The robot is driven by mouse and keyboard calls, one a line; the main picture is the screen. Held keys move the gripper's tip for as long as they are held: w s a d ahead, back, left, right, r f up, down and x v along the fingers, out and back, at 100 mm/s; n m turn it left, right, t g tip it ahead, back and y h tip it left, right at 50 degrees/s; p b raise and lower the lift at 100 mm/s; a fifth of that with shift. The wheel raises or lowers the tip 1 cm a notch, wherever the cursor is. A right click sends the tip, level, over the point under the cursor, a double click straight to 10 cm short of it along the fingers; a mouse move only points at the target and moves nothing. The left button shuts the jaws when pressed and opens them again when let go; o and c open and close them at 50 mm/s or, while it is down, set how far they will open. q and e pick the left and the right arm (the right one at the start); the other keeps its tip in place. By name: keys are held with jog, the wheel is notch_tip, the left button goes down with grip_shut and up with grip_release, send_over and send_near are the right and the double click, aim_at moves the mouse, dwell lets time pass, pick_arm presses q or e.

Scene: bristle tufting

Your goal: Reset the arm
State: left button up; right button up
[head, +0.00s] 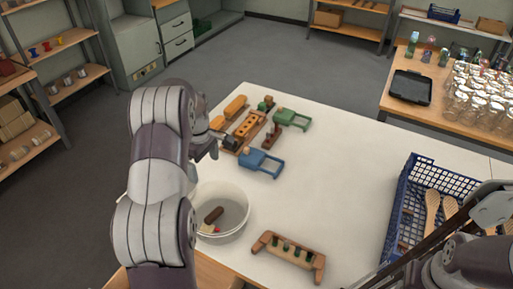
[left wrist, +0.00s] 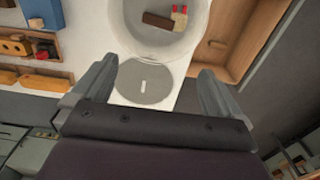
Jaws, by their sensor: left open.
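My left gripper (head: 212,143) is over the left edge of the white table (head: 330,190) in the head view, partly hidden by my own arm. In the left wrist view the gripper (left wrist: 155,90) has its two fingers spread wide, with nothing held between them. A grey round disc on the white surface shows past and between the fingers. Part of my right arm (head: 470,262) shows at the lower right of the head view, but I cannot make out its fingertips.
A white bowl (head: 238,228) holds a brown block and small red-tipped pieces. It also shows in the wrist view (left wrist: 200,45). A blue clamp (head: 262,163), green clamp (head: 291,119), wooden rack (head: 287,262) and blue crate (head: 402,206) are on the table. The table's middle is clear.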

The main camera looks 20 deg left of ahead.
pick_arm(q)
jog(key=s+d+r+m+b, duration=0.1)
jog(key=s+d+m, duration=0.7)
jog(key=d, duration=0.3)
jog(key=s+d+r+m+t+b, duration=0.1)
jog(key=s+d+m, duration=0.8)
jog(key=d, duration=0.1)
jog(key=shift+s+d, duration=0.3)
jog(key=shift+d, duration=0.05)
jog(key=shift+s+r, duration=0.1)
